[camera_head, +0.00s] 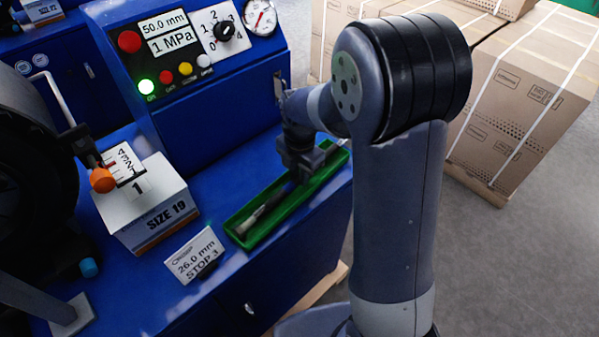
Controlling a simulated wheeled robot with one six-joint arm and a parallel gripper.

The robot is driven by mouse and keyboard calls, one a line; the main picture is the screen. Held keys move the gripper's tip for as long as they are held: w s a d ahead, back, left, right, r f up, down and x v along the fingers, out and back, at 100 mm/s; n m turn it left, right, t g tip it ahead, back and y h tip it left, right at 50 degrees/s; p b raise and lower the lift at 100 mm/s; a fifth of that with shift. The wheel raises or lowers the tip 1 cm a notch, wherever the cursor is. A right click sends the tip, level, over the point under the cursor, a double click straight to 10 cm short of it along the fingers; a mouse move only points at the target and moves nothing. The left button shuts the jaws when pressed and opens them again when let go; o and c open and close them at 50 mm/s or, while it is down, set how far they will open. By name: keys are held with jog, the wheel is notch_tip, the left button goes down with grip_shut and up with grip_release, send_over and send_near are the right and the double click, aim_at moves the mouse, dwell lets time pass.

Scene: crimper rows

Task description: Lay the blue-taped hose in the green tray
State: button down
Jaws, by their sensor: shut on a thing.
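The green tray (245,238) lies on the blue bench top at the machine's front right. A dark hose with a grey metal end fitting (249,221) lies along the inside of the tray, running up to my gripper. My gripper (303,174) is over the tray's far half, pointing down, and is shut on the hose. I see no blue tape on the visible part of this hose. I cannot tell whether the hose rests fully on the tray floor.
A white SIZE 19 box (150,215) and a 26.0 mm STOP 3 card (194,254) stand left of the tray. The control panel (190,50) rises behind. A dark round machine part with a small light-blue piece (89,267) is at far left. Strapped cartons (530,90) stand right.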

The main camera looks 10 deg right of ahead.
jog(key=shift+f+b, duration=0.3)
jog(key=shift+f, duration=0.15)
jog(key=c, duration=1.2)
grip_release()
jog(key=shift+c, duration=0.2)
jog(key=shift+r, duration=0.1)
jog(key=shift+r+p, duration=2.35)
jog(key=shift+r, duration=0.6)
